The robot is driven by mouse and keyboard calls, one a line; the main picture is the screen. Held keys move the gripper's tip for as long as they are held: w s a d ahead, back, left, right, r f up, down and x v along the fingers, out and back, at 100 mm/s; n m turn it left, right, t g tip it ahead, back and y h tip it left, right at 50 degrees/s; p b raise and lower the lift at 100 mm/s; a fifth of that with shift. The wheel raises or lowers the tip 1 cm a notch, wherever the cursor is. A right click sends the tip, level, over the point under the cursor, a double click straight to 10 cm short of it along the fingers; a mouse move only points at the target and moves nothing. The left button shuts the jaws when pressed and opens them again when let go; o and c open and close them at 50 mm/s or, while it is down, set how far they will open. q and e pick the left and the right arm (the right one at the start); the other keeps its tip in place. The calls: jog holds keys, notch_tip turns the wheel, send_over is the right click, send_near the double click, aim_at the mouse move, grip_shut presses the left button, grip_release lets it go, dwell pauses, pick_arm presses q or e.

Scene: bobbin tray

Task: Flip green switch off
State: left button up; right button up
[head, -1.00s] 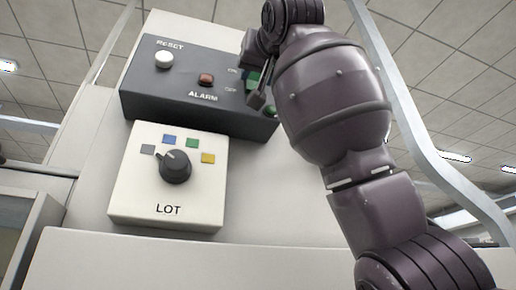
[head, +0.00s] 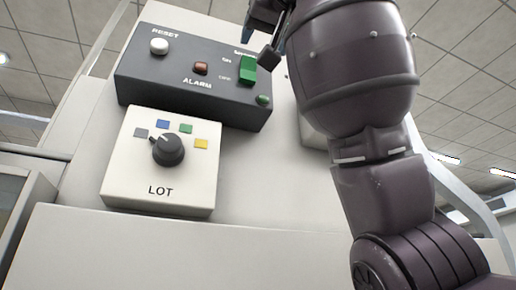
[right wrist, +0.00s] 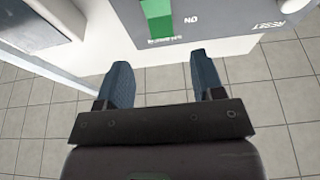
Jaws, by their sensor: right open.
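The green switch (head: 249,70) is a rocker on the right part of the dark control box (head: 185,88); which end is pressed in, I cannot tell for sure. It also shows at the top of the right wrist view (right wrist: 157,18), upside down, with an ON label beside it. My right gripper (head: 266,38) is above and to the right of the switch in the head view, partly cut off by the top edge. In the right wrist view its two blue fingers (right wrist: 160,68) are apart with nothing between them, clear of the switch. My left gripper is not in view.
The dark box also carries a white reset button (head: 159,47), a red alarm button (head: 201,68) and a small green lamp or button (head: 263,99). Below it is a white LOT box (head: 150,182) with a black knob (head: 167,150) and several coloured squares.

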jog(key=shift+v, duration=1.25)
